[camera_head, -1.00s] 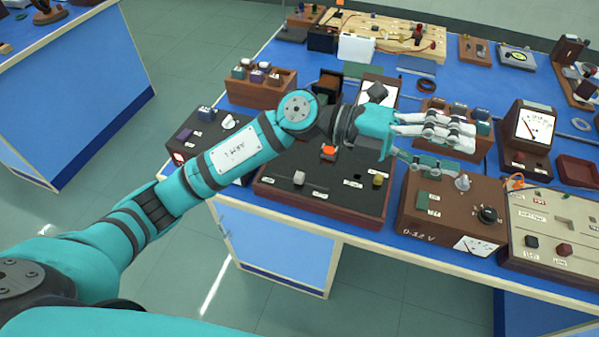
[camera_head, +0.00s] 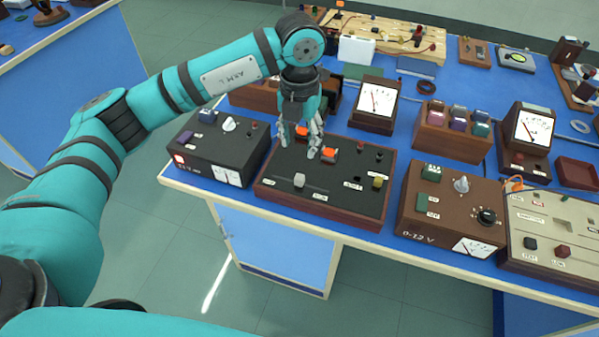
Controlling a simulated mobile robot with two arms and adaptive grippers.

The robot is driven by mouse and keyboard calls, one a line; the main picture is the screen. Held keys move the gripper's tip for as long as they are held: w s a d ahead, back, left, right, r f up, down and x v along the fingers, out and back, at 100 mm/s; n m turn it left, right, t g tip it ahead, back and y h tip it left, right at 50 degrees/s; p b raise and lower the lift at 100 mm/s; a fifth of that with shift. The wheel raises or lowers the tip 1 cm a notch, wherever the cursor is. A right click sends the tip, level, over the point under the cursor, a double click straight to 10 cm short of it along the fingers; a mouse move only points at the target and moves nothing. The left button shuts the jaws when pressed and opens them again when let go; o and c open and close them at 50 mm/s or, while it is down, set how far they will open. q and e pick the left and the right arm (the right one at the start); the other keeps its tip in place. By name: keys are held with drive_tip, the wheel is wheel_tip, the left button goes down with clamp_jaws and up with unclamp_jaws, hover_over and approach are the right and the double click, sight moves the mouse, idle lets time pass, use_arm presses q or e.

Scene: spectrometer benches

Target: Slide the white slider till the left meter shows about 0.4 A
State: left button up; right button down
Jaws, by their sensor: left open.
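The white slider knob (camera_head: 299,180) sits in a slot on the front part of a black-topped board (camera_head: 340,200) with a dark red-brown rim, left of the board's middle. The left meter (camera_head: 377,99) has a white dial in a dark brown case and stands behind the board; its reading is too small to tell. My left gripper (camera_head: 298,148) points down with its fingers apart over the rear left of the board. It is empty, behind the white slider and apart from it. My right gripper is not in view.
Two orange parts (camera_head: 329,151) are on the board near my left gripper's fingers. A black supply box (camera_head: 215,155) stands to the left and a brown 0-12 V box (camera_head: 448,205) to the right. A second meter (camera_head: 531,126) stands further right.

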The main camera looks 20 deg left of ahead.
sight(300, 177)
use_arm(q)
wheel_tip(300, 177, down, 12)
drive_tip(key=shift+f+p, duration=0.1)
drive_tip(key=shift+p, duration=0.8)
clamp_jaws()
